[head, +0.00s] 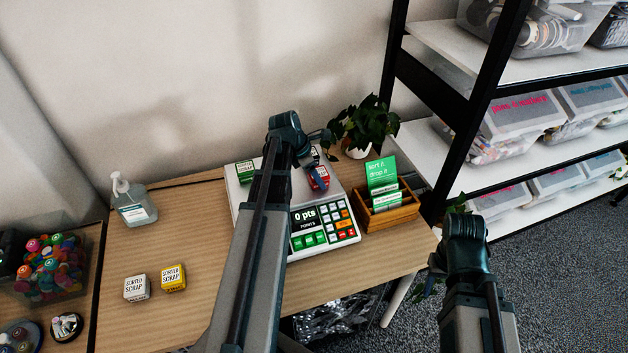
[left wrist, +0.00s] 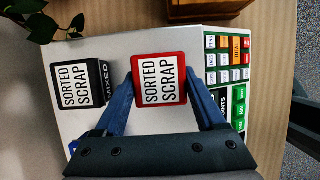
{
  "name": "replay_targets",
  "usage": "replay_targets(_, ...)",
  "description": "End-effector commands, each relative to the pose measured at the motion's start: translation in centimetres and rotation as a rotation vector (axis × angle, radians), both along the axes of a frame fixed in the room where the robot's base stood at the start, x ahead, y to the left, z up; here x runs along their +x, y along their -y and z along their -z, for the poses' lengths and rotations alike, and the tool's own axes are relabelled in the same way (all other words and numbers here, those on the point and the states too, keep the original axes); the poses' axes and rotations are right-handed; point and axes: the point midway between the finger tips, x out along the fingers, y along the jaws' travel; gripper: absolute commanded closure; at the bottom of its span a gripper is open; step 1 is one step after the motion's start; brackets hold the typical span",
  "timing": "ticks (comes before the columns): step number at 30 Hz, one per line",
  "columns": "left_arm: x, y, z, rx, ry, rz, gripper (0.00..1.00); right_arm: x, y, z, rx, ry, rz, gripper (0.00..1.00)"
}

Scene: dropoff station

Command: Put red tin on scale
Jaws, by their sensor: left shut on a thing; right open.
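The red tin (left wrist: 160,80), with a white "Sorted Scrap" label, is between the blue fingers of my left gripper (left wrist: 160,90), which is shut on it. In the head view the red tin (head: 319,178) is over the white scale (head: 238,205), near its right side; whether it touches the plate I cannot tell. My left arm covers the middle of the scale. My right gripper (head: 438,264) is open, right of the table, its fingers mostly hidden by its own wrist.
A green tin (head: 245,171) and a black "Mixed" tin (left wrist: 80,86) stand on the scale. White (head: 137,288) and yellow (head: 173,278) tins stand on the table, with a sanitizer bottle (head: 134,203) behind. A card box (head: 388,214) and plant (head: 365,124) flank the scale's right side.

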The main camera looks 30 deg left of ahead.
Motion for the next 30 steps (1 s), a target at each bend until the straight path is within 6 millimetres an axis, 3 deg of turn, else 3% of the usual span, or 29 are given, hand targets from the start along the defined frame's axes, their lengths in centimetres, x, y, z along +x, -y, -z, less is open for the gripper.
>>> replay_targets(11, 0.0, 0.0, 0.4, 0.0, 0.0, 0.0, 0.92, 0.0, 0.0, 0.4, 0.0, 0.0, 0.0, 0.5)
replay_targets(12, 0.0, 0.0, 0.3, 0.0, 0.0, 0.0, 0.22, 0.0, 0.0, 0.3, 0.0, 0.0, 0.0, 0.5)
replay_targets(16, 0.0, 0.0, 0.2, 0.0, 0.0, 0.001, 0.0, 0.0, 0.0, 0.2, 0.0, 0.0, 0.0, 0.5)
replay_targets(30, -0.1, -0.1, -0.7, 0.0, 0.0, 0.0, 0.0, 0.0, 0.0, -0.7, 0.0, 0.0, 0.0, 0.5)
